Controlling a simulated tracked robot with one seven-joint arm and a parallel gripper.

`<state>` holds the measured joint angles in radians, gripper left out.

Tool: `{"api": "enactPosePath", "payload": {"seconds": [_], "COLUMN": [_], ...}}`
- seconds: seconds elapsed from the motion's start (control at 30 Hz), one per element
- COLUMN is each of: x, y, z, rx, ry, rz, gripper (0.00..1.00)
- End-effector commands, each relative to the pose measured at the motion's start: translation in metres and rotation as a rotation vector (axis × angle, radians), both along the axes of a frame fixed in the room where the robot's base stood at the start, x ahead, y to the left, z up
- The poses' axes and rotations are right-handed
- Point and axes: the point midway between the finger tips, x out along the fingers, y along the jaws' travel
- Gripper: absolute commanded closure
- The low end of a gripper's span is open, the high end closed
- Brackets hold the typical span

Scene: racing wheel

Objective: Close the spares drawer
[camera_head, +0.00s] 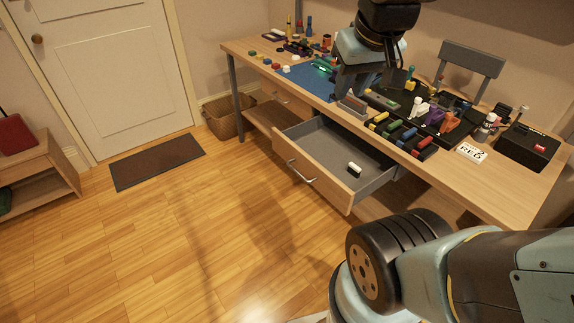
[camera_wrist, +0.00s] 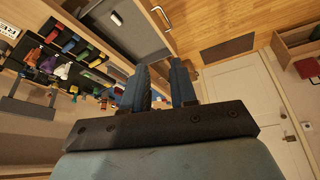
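The drawer (camera_head: 312,180) under the desk is pulled out, with a wooden front, a grey inside and a metal bar handle (camera_head: 301,172). One small black and white item (camera_head: 354,169) lies in it. In the wrist view the drawer's grey inside (camera_wrist: 140,38) and its handle (camera_wrist: 160,14) show at the top. My gripper (camera_head: 343,92) is over the desktop, behind the drawer and apart from its handle. In the wrist view its two fingers (camera_wrist: 162,72) stand apart with nothing seen between them. The fingertips are hard to make out in the head view.
The desk (camera_head: 500,190) carries a blue mat (camera_head: 308,82), several coloured blocks and tools, and a black box (camera_head: 527,147). A second drawer (camera_head: 290,102) to the left looks shut. A wicker basket (camera_head: 230,118) stands by the desk. The wooden floor before the drawer is clear.

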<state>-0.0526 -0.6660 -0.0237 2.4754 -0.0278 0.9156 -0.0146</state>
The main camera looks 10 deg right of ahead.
Motion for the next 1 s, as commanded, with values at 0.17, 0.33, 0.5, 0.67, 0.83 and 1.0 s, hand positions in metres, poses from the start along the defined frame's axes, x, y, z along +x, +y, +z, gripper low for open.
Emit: {"api": "enactPosePath", "payload": {"seconds": [0.17, 0.33, 0.5, 0.67, 0.83, 1.0], "x": [0.027, 0.051, 0.073, 0.092, 0.111, 0.126], "y": [0.006, 0.014, 0.024, 0.035, 0.048, 0.062], "z": [-0.018, -0.038, -0.061, -0.084, -0.112, -0.141], "rx": [-0.038, -0.085, -0.141, -0.201, -0.276, -0.358], "ry": [0.115, 0.22, 0.32, 0.413, 0.51, 0.603], "rz": [0.08, 0.156, 0.23, 0.3, 0.376, 0.449], "gripper": [0.91, 1.0, 1.0, 1.0, 1.0, 1.0]}}
